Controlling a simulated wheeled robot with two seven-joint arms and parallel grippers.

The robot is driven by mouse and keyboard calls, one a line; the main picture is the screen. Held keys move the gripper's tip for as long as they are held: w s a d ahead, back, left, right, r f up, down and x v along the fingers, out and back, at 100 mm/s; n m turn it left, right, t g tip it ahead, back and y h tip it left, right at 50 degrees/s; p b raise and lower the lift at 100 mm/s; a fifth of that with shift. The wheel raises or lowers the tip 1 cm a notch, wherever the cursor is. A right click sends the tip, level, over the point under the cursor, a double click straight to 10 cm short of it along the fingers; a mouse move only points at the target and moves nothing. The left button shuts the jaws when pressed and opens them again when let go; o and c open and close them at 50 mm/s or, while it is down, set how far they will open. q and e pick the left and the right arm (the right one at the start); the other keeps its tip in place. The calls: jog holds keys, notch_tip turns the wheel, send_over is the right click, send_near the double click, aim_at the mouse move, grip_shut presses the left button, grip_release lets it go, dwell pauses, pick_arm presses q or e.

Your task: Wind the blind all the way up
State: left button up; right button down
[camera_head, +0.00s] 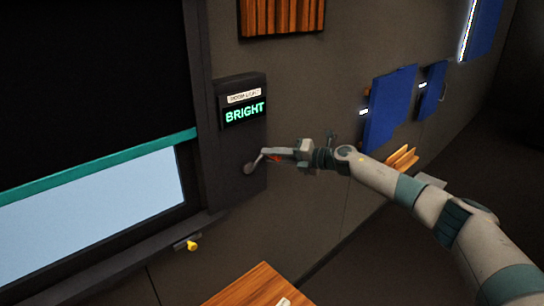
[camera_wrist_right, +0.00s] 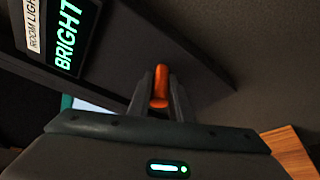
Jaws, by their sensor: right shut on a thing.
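The dark blind (camera_head: 95,85) covers most of the window at the left in the head view. Its teal bottom bar (camera_head: 98,167) hangs low, with a pale bright strip of window (camera_head: 95,215) below it. A crank (camera_head: 251,167) sits on the dark control panel (camera_head: 228,150) beside the window frame. My right gripper (camera_head: 270,156) is at the crank and shut on its red-orange handle, which shows between the fingers in the right wrist view (camera_wrist_right: 160,88). My left gripper is not in view.
The panel's display (camera_head: 245,112) reads BRIGHT, under a ROOM LIGHT label. A yellow knob (camera_head: 191,246) sticks out under the window's corner. A wooden surface (camera_head: 250,288) is at the bottom. Blue panels (camera_head: 390,105) are on the wall at right, past my right arm.

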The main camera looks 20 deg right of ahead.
jog(key=c, duration=1.6)
grip_release()
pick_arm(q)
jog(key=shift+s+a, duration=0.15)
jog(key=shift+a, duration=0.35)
pick_arm(e)
jog(key=shift+a, duration=0.1)
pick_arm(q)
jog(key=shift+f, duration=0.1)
pick_arm(e)
jog(key=shift+s+d, duration=0.1)
jog(key=shift+d, duration=0.1)
